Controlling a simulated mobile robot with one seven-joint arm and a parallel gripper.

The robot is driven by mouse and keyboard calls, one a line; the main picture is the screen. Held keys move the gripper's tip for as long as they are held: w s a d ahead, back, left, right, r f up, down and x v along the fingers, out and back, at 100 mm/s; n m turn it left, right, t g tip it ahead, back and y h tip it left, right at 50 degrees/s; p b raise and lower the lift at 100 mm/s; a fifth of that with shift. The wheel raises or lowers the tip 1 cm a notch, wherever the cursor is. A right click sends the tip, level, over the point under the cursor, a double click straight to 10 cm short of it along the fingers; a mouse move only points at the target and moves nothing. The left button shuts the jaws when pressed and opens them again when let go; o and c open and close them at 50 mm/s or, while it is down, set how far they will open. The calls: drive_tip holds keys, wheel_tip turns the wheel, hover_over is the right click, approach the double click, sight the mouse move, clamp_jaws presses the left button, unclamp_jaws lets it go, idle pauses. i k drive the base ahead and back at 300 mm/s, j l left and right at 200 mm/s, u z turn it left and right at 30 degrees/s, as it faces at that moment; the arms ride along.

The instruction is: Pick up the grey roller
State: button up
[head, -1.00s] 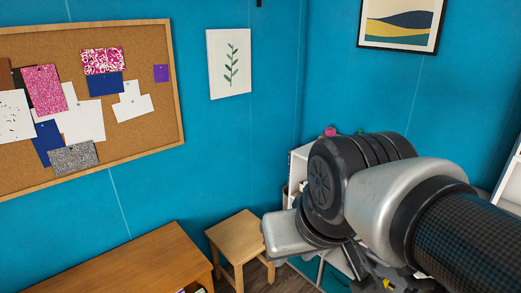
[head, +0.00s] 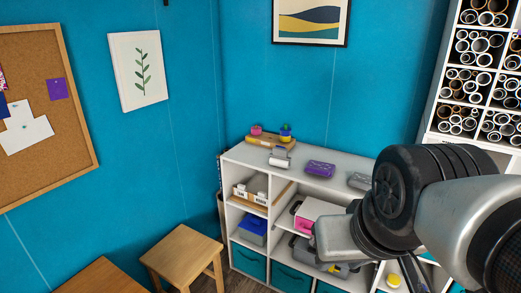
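A small grey roller-like object (head: 280,157) stands on top of the white shelf unit (head: 325,184), near its back left part. A second grey item (head: 360,181) lies farther right on the same top, partly hidden by my arm; I cannot tell what it is. My arm fills the right side of the head view, in front of the shelf unit. Dark parts at the end of my arm show at the bottom edge, but the fingertips cannot be made out. I see nothing held.
A purple item (head: 320,168) lies on the shelf top between the grey things. Small pots (head: 285,131) stand behind on a wooden piece. A wooden stool (head: 182,252) stands left of the shelf unit. A rack of rolls (head: 485,75) stands at the right.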

sight(279, 158)
drive_tip(key=i+j+z, duration=0.1)
drive_tip(key=i, duration=0.4)
drive_tip(key=i+j+z, duration=0.15)
drive_tip(key=i+j, duration=0.2)
drive_tip(key=i, duration=0.2)
drive_tip(key=i+j+z, duration=0.1)
drive_tip(key=i+j, duration=0.2)
drive_tip(key=i, duration=0.2)
drive_tip(key=i+j+z, duration=0.1)
drive_tip(key=i+j, duration=0.2)
drive_tip(key=i, duration=0.2)
